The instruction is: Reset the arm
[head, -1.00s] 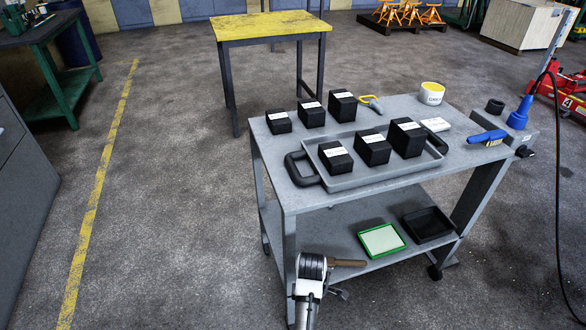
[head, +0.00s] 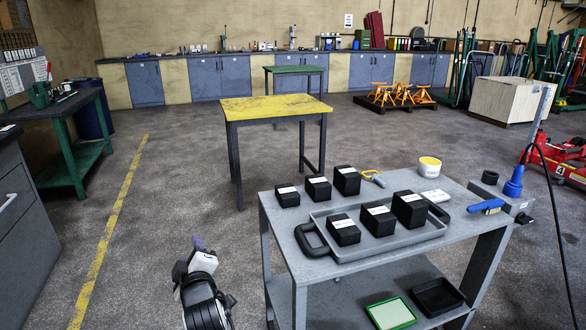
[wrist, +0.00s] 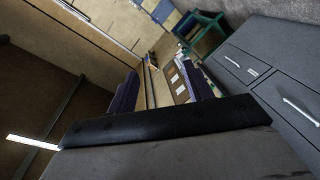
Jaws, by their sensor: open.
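My gripper (head: 198,243) shows at the bottom of the head view, raised to the left of the grey trolley (head: 300,265) and apart from it. In the wrist view, my gripper (wrist: 160,88) has its two purple fingers spread wide with nothing between them. The wrist view is tilted and looks past the fingers toward a wall, a green bench and grey drawers. My arm's lower links are mostly out of view.
The trolley carries several black boxes, some in a grey tray (head: 385,246), plus a white tub (head: 429,168) and a blue brush (head: 487,206). A yellow table (head: 273,108) stands behind. A grey cabinet (head: 25,230) stands left. Floor between cabinet and trolley is clear.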

